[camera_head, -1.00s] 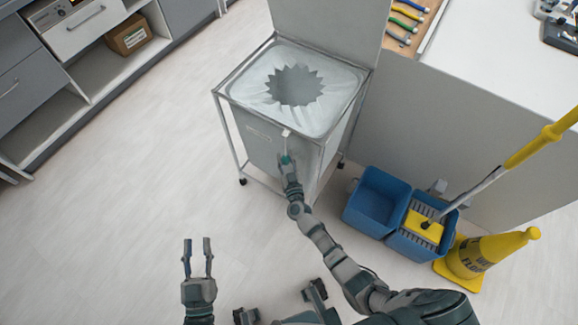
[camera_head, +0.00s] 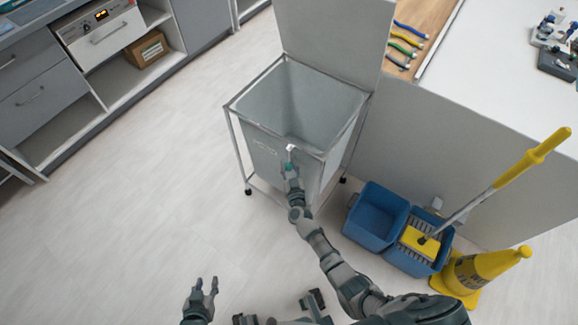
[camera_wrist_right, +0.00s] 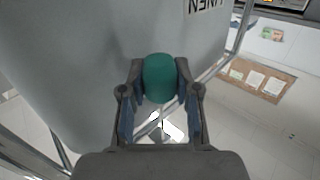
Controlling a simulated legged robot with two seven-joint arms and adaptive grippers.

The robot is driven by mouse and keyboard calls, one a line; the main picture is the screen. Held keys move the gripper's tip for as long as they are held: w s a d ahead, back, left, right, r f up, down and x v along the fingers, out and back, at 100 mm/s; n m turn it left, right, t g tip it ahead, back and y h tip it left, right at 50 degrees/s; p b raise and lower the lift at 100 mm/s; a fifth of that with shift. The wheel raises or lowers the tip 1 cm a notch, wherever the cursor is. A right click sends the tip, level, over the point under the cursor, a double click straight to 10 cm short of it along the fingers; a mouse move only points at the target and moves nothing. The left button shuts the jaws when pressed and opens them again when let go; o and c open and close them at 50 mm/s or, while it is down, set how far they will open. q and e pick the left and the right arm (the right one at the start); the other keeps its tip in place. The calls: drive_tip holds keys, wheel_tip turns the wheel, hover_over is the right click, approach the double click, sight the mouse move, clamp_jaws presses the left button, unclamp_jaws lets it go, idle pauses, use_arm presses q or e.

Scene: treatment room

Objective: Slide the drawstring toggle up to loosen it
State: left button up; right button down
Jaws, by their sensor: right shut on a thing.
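The grey linen bag (camera_head: 262,150) hangs in a wheeled metal frame, and its top is wide open with the inside visible. The teal toggle (camera_wrist_right: 158,77) is between the fingers of my right gripper (camera_wrist_right: 160,66), which is shut on it at the bag's front. In the head view my right gripper (camera_head: 290,170) mostly covers the toggle. A short white piece, perhaps the cord (camera_head: 290,148), shows just above it near the rim. My left gripper (camera_head: 207,284) is open and empty, low over the floor and away from the bag.
A raised grey lid (camera_head: 330,40) stands behind the bag. To the right are a blue mop bucket (camera_head: 375,215), a mop with a yellow handle (camera_head: 520,165) and a yellow cone (camera_head: 475,272). Cabinets (camera_head: 40,95) line the left. The floor between is clear.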

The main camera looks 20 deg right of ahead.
drive_tip(key=shift+w+r, duration=0.15)
drive_tip(key=shift+r, duration=0.2)
drive_tip(key=c, duration=1.1)
unclamp_jaws()
drive_tip(key=o, duration=0.3)
